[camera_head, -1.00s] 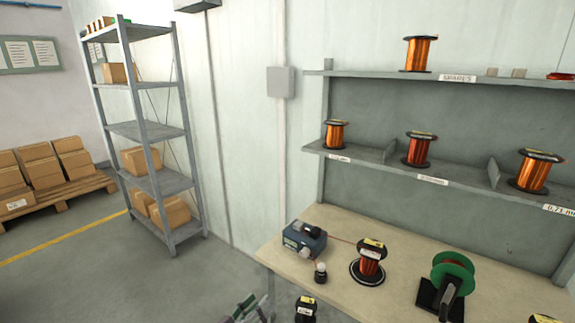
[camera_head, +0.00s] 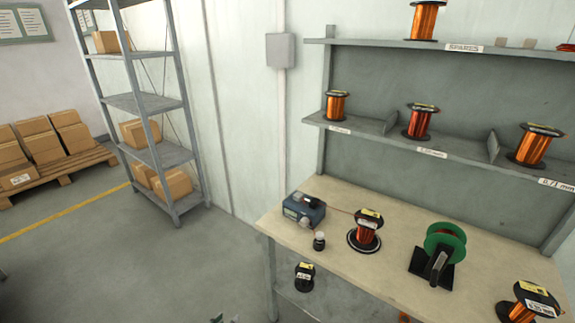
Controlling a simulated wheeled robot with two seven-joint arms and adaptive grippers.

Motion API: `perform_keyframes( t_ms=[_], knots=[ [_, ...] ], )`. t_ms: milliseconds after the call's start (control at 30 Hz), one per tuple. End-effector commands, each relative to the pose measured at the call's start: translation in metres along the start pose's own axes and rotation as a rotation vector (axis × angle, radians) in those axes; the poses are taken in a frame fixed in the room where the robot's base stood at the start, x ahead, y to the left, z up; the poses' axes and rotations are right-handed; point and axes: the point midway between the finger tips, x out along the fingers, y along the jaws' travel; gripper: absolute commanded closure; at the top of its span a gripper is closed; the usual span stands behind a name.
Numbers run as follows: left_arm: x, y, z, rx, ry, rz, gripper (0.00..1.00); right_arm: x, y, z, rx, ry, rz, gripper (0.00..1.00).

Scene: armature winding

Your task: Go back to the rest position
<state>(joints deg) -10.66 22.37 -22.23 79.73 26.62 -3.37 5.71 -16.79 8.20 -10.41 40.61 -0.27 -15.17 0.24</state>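My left gripper (camera_head: 228,318) barely shows at the bottom edge of the head view, left of the workbench. Only small grey-green bits of it are visible, so its fingers cannot be judged. My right gripper is out of view. The workbench (camera_head: 330,200) carries a blue winding device (camera_head: 304,212), a copper spool (camera_head: 368,231) on a round black base, and a green reel (camera_head: 445,243) on a black stand. Another copper spool (camera_head: 528,303) stands at the near right.
A small dark labelled spool (camera_head: 304,277) is below the bench top at its left end. Copper spools (camera_head: 419,121) stand on the wall shelves. A grey rack (camera_head: 150,103) with boxes and a box-laden pallet (camera_head: 70,177) stand left. The floor (camera_head: 120,270) between is largely clear.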

Motion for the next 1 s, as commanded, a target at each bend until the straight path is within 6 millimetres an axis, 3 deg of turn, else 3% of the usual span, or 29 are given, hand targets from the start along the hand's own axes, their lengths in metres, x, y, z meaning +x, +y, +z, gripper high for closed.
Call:
perform_keyframes(
  t_ms=[33, 267, 500, 733, 1000],
  knots=[
    [-0.002, -0.011, 0.021, 0.008, -0.036, -0.025, 0.50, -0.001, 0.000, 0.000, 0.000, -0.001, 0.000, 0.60],
    [-0.017, -0.052, 0.115, 0.056, -0.202, -0.120, 0.50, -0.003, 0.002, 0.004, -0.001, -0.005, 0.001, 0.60],
    [-0.054, -0.081, 0.216, 0.102, -0.391, -0.194, 0.50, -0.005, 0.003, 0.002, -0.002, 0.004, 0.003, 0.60],
    [-0.104, -0.094, 0.309, 0.137, -0.577, -0.238, 0.50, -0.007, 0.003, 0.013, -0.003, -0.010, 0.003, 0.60],
    [-0.175, -0.089, 0.404, 0.169, -0.789, -0.254, 0.50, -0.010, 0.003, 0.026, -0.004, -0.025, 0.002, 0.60]
  ],
)
